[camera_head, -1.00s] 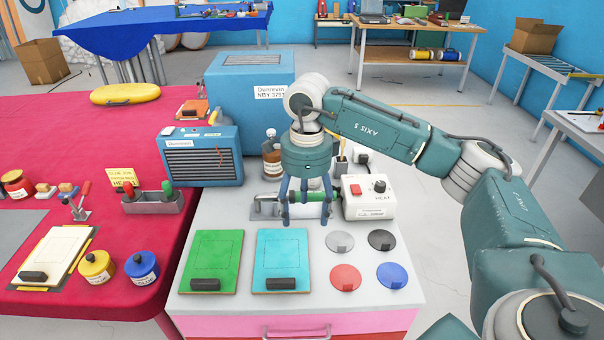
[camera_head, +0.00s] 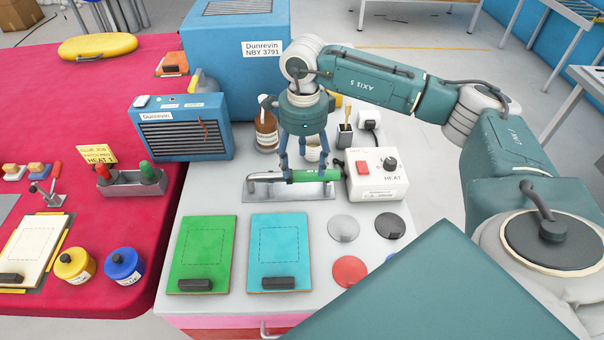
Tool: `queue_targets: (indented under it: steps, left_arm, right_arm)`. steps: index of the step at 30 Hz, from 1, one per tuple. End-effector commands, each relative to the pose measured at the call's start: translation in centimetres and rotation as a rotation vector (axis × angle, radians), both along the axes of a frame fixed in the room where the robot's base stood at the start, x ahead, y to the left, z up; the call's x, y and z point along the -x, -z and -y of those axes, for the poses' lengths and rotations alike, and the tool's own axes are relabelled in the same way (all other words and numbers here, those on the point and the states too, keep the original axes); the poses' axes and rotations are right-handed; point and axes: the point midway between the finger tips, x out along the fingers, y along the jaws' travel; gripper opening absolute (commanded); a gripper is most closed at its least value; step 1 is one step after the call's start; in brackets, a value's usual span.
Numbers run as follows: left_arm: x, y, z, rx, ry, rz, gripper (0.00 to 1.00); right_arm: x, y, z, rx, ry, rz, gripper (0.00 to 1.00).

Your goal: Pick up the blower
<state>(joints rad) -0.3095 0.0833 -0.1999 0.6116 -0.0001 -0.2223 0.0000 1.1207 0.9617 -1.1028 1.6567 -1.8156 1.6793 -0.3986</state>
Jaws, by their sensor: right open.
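The blower (camera_head: 310,176) has a green handle and a bent grey metal nozzle that points left. It lies flat on a metal rest plate (camera_head: 262,193) on the light grey workbench. My right gripper (camera_head: 300,164) points down over the green handle from above, its dark blue fingers open. Its fingertips are close to the handle; I cannot tell whether they touch it. The gripper hides part of the blower's upper side. My left gripper is not in view.
A white heat control box (camera_head: 376,174) stands right of the blower. A brown bottle (camera_head: 267,130) and a brush pot (camera_head: 345,134) stand behind. Green (camera_head: 206,247) and cyan (camera_head: 280,247) boards and several round patches lie in front. A blue heater (camera_head: 182,128) is at left.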

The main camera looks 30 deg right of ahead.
Motion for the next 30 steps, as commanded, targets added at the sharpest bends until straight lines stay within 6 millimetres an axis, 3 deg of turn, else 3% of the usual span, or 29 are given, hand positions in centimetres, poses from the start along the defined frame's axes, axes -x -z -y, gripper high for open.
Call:
queue_targets:
  steps: [10,19,20,27,30]
  left_arm:
    - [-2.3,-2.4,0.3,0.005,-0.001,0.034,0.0]
    - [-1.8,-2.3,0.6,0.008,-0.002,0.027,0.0]
    - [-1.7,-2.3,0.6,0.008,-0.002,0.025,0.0]
    - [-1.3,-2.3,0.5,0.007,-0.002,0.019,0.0]
    - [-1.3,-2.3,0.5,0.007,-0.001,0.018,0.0]
  right_arm:
    - [-0.1,4.4,-0.2,0.0,0.0,-0.004,0.64]
    - [-0.2,5.2,-0.2,-0.001,-0.001,-0.001,0.64]
    - [-0.2,5.2,-0.2,-0.001,-0.001,-0.001,0.62]
    - [-0.2,5.2,-0.2,0.0,0.0,0.0,0.17]
    - [-0.3,5.1,-0.2,0.0,0.0,0.001,0.16]
